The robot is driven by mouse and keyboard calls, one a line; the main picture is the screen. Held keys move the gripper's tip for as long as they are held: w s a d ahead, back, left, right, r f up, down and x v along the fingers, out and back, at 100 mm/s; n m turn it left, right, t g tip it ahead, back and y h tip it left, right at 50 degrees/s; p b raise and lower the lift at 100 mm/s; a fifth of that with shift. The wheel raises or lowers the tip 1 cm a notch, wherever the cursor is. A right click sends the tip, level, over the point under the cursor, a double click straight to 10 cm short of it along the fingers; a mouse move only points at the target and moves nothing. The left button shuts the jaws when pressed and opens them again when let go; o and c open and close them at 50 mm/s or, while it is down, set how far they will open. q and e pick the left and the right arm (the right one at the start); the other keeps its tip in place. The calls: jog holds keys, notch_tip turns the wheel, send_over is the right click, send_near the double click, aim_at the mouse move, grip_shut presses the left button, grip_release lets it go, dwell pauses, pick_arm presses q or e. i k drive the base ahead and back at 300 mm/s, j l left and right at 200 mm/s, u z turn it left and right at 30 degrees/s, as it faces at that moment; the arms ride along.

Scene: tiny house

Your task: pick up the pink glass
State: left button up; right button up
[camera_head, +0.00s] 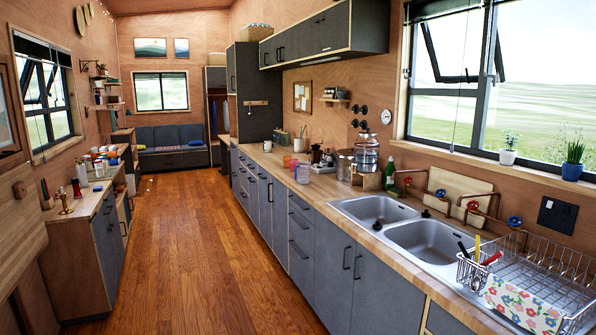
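A small group of glasses stands on the wooden counter on the right side of the room, in the middle of the head view. A pinkish glass (293,164) is among them, with a pale, clear-looking glass (302,174) just in front of it. They are small and close together, so their exact tints are hard to tell. Neither of my grippers is in view, and nothing is seen touching the glasses.
The long counter (325,188) holds a moka pot (316,154), a glass dispenser (367,155), a double sink (425,240) and a wire dish rack (545,280). A lower cabinet (85,235) stands on the left. The wooden floor (195,250) between is clear.

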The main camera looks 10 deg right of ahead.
aim_at(294, 165)
jog(key=i+u, duration=0.25)
jog(key=i, duration=2.8)
jog(key=i+j, duration=0.1)
jog(key=i, duration=0.95)
jog(key=i+j+z, duration=0.15)
jog(key=i, duration=0.9)
